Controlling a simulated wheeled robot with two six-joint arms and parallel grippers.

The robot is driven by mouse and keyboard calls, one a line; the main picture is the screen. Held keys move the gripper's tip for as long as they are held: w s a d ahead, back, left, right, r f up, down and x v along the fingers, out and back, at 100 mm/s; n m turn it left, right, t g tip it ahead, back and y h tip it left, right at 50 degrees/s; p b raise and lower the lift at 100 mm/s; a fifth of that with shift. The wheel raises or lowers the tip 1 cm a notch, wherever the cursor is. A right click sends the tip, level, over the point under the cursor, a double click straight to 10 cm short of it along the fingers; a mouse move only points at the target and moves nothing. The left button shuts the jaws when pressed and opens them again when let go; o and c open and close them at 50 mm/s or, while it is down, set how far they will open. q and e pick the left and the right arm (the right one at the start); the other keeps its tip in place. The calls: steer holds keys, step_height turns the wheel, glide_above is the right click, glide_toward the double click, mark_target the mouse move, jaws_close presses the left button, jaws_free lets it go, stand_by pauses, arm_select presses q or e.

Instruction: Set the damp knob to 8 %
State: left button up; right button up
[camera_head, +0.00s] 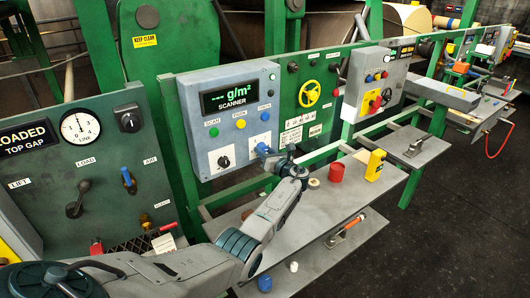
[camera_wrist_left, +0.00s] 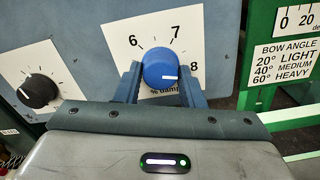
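The blue damp knob (camera_wrist_left: 160,66) sits on a white scale plate marked 6, 7 and 8, with a partly hidden "% damp" label below it. The white mark on its face lies to the lower right, on the side of the 8. My left gripper (camera_wrist_left: 160,80) has one blue finger on each side of the knob, seemingly closed against it. In the head view my left arm reaches up to the scanner panel (camera_head: 188,104), and the knob (camera_head: 262,149) shows at my left gripper (camera_head: 272,156). My right gripper is not in view.
A black knob (camera_wrist_left: 38,91) is left of the blue one; it also shows in the head view (camera_head: 224,161). The scanner display (camera_head: 239,97) reads "--- g/m²". A bow angle sign (camera_wrist_left: 287,63) is to the right. A red cup (camera_head: 336,172) and yellow device (camera_head: 375,165) stand on the shelf below.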

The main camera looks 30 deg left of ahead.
arm_select(q)
steer(key=o, duration=0.3)
steer(key=shift+o, duration=0.2)
steer(key=shift+d, duration=0.1)
steer(key=b+v, duration=0.2)
steer(key=v, duration=0.8)
steer(key=shift+s+d, duration=0.15)
steer(key=shift+d, duration=0.15)
steer(key=shift+f, duration=0.1)
